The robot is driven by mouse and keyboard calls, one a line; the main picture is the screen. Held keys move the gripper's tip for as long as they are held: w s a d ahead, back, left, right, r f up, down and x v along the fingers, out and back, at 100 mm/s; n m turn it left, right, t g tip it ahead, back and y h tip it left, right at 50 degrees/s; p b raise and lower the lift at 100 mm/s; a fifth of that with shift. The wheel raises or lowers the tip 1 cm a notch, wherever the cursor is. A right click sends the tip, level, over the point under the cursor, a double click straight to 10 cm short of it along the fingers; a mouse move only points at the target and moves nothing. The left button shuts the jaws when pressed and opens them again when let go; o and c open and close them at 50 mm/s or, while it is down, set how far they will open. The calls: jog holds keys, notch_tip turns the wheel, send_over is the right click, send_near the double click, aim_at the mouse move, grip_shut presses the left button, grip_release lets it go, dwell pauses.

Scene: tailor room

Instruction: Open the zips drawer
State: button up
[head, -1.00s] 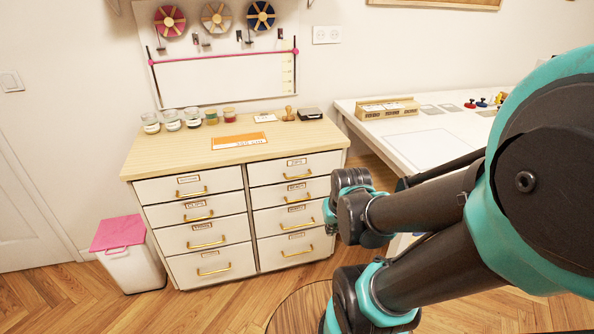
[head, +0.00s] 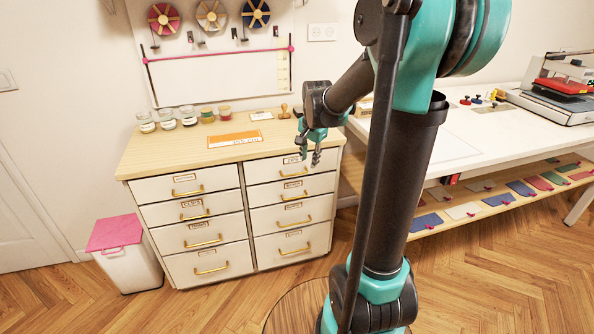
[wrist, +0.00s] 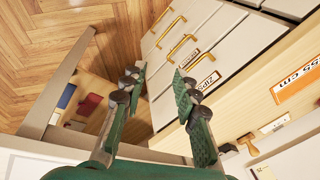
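The zips drawer (head: 325,162) is the top drawer in the right column of the white cabinet. It is shut, with a brass bar handle (head: 294,172) and a small label above it. In the wrist view the drawer's label (wrist: 209,77) reads "Zips", and its handle (wrist: 182,47) lies beyond the fingertips. My gripper (head: 310,152) is open and empty, pointing down in front of the cabinet's top right corner. In the wrist view my gripper (wrist: 157,82) shows its two green fingers spread, touching no handle.
Other shut drawers (head: 202,233) fill the cabinet. Its wooden top (head: 165,150) holds jars and an orange card. A white table (head: 480,135) with a lower shelf stands at right. A pink-lidded bin (head: 125,262) stands at left. The floor in front is clear.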

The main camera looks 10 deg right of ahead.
jog(key=w+a+r+m, duration=0.15)
jog(key=w+m, duration=0.35)
jog(key=w, duration=0.6)
jog(key=m, duration=0.1)
send_near(297, 169)
jog(key=shift+g, duration=0.3)
jog(key=f, duration=0.2)
jog(key=s+f, duration=0.1)
jog(key=f, duration=0.1)
jog(key=a+f, duration=0.1)
jog(key=f, duration=0.2)
jog(key=shift+s, duration=0.4)
jog(key=shift+d, duration=0.1)
jog(key=shift+r, duration=0.1)
grip_shut()
